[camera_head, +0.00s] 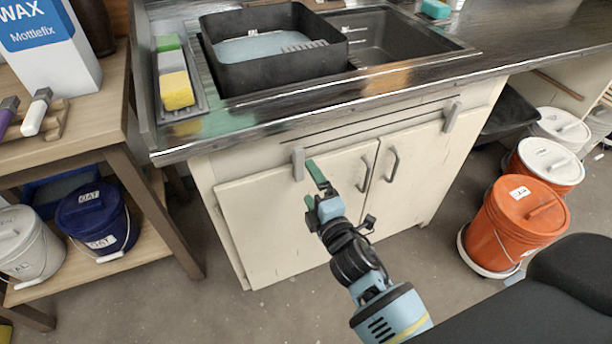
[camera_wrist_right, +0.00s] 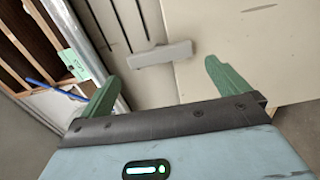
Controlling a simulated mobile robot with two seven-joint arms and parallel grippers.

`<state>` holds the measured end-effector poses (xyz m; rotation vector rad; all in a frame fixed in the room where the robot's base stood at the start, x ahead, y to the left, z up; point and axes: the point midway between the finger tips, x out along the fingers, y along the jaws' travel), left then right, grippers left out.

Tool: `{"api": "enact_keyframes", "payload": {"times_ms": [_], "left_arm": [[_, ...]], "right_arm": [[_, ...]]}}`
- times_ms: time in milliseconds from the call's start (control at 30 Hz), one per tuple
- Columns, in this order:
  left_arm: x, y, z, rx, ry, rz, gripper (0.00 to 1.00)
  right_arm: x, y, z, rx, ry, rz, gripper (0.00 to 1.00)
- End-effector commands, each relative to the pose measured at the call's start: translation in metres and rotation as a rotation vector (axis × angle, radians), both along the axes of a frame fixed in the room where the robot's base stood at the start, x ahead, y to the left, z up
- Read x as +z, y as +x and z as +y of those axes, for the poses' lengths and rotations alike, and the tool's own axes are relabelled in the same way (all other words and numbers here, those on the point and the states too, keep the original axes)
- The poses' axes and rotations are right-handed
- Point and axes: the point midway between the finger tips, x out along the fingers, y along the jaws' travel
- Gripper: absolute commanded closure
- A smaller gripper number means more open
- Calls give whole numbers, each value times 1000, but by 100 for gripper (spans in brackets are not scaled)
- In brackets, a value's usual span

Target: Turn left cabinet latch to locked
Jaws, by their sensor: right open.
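The left cabinet latch (camera_head: 298,163) is a small light-grey bar near the top of the left cabinet door (camera_head: 285,220). It stands upright in the head view and overlaps the door's top edge. My right gripper (camera_head: 313,189) is open, with green fingers, in front of the left door just right of the latch. In the right wrist view, the latch (camera_wrist_right: 160,54) lies crosswise ahead of the open right gripper (camera_wrist_right: 161,72), between the directions of its two fingertips. The fingers appear apart from the latch. My left gripper is not in view.
A similar right latch (camera_head: 451,117) is above the right door. Two door handles (camera_head: 366,174) (camera_head: 391,165) stick out near the middle. The sink counter (camera_head: 330,100) overhangs the doors.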

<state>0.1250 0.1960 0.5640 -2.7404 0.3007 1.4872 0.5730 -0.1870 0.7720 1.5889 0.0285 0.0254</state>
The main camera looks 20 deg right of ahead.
Motion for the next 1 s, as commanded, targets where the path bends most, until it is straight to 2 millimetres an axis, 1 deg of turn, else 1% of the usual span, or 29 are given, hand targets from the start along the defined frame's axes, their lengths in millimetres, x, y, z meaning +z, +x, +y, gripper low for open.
{"api": "enact_keyframes", "payload": {"times_ms": [33, 100, 233, 800, 867, 933, 967, 1000], "left_arm": [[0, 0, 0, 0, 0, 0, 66], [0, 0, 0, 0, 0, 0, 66], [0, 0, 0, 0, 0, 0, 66], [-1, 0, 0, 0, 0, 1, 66], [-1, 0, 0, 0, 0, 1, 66], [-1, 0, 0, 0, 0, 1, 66], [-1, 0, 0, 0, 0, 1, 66], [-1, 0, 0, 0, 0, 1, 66]], "right_arm": [[-1, -8, 0, 0, 0, 1, 0], [0, -15, 0, 0, 0, 0, 0], [0, -23, -1, 0, 0, 0, 0], [-1, -25, -1, 0, 3, 2, 0], [-6, -29, -2, -1, 18, 16, 0], [-20, -41, -3, -4, 64, 51, 0], [-29, -48, -4, -7, 95, 74, 0], [-42, -61, -6, -12, 147, 111, 0]]}}
